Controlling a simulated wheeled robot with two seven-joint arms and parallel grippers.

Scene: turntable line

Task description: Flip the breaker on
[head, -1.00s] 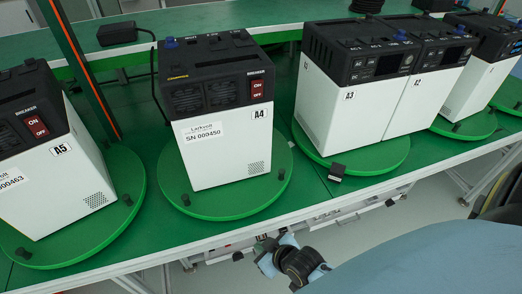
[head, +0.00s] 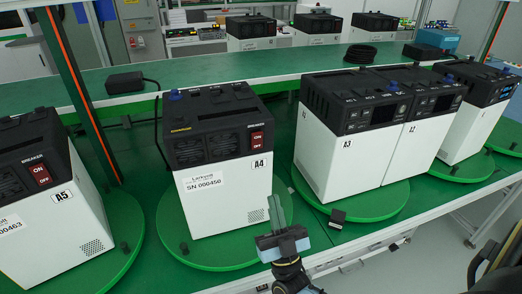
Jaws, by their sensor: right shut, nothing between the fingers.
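The box labelled A4 (head: 218,195) stands on a round green turntable (head: 185,245), with a white body and black top. Its red BREAKER switch (head: 257,139), marked ON and OFF, is at the upper right of its front face. The box labelled A5 (head: 55,225) at the left has a like red breaker switch (head: 41,175). I cannot tell which way either rocker is set. My right gripper (head: 278,209) is shut and empty, fingers pointing up, in front of A4's lower right corner and below its switch. My left gripper is not in view.
An orange-edged green post (head: 82,100) rises between A5 and A4. A black adapter (head: 125,82) lies on the raised shelf behind.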

